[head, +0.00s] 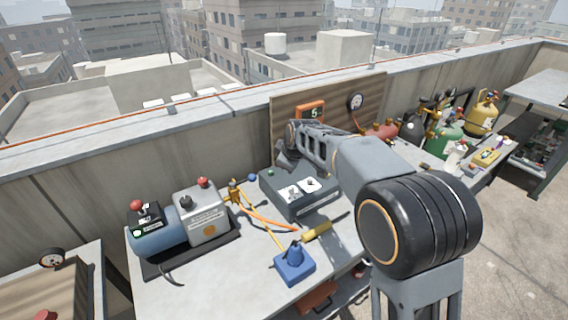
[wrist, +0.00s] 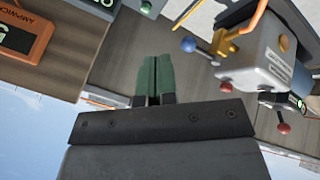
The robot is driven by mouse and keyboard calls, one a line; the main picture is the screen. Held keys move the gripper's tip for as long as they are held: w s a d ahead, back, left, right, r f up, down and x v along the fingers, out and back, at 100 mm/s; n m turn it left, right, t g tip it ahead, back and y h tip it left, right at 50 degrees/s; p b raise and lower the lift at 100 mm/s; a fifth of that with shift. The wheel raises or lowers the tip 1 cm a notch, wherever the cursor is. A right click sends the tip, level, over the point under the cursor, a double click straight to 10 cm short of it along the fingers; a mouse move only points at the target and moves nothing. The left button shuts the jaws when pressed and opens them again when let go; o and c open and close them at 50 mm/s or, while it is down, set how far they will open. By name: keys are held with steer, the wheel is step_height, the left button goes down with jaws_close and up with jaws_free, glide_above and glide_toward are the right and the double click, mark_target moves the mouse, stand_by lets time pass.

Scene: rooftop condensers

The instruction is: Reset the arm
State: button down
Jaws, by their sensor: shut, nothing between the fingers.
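My arm reaches from the right of the head view over the bench, with my gripper (head: 284,158) at its far end, above and behind the dark manifold box. In the wrist view the two green fingertips of my gripper (wrist: 153,80) lie side by side, shut with nothing between them. The wrist view is rolled over, with sky at the lower left. My gripper appears clear of the things around it.
An orange meter (head: 311,112) hangs on the backboard. Several gas cylinders (head: 483,113) stand at right.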

steer(key=s+d+f+m+g+h, duration=0.25)
steer(key=s+d+f+m, duration=0.35)
steer(key=s, duration=0.3)
steer(key=s+d+r+m, duration=0.2)
steer(key=s+d+m, duration=0.2)
steer(key=s+d, duration=0.3)
steer(key=s+d+r+m, duration=0.2)
steer(key=s+d+m, duration=0.2)
steer(key=s+d, duration=0.3)
steer(key=s, duration=0.5)
steer(key=shift+s+d+r+m+h, duration=0.15)
steer(key=shift+d+m+h, duration=0.2)
steer(key=shift+d+m, duration=0.05)
